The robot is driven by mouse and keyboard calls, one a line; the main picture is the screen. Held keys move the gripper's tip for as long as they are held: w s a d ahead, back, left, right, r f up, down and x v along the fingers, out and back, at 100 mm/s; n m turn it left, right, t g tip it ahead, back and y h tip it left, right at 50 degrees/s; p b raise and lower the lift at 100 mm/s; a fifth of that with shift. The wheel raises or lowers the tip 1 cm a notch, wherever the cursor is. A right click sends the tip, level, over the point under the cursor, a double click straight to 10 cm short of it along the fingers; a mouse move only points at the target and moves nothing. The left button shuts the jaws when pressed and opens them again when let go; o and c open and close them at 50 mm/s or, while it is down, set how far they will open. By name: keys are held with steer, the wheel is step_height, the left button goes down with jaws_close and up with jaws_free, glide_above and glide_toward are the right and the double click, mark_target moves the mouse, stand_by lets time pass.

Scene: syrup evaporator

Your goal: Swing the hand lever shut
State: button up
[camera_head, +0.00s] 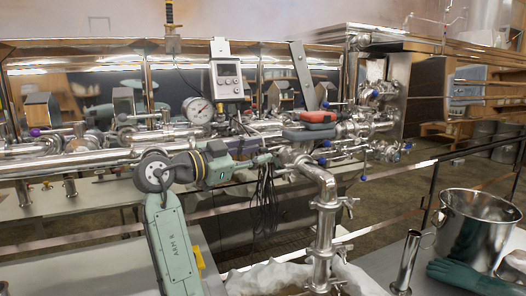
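My arm reaches up from the bottom of the head view, and its wrist bends right along the steel pipework. My gripper (264,160), small and dark, is at the end of the wrist, in front of the pipes; its fingers are too small to tell open from shut. Several small valve levers with blue tips (322,161) stick out of the pipes just right of it, apart from it as far as I can see. A broad flat grey bar (301,72) stands tilted behind a red-and-grey piece (317,117). I cannot tell which of these is the hand lever.
A pressure gauge (197,110) and a grey display box (227,79) stand above the pipes. Dark cables (264,203) hang below my gripper. A vertical steel pipe (324,225) stands to its right. A steel pot (475,228) and green glove (463,275) are at the lower right.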

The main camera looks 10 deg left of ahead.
steer(key=v, duration=0.9)
steer(key=shift+s+a, duration=0.15)
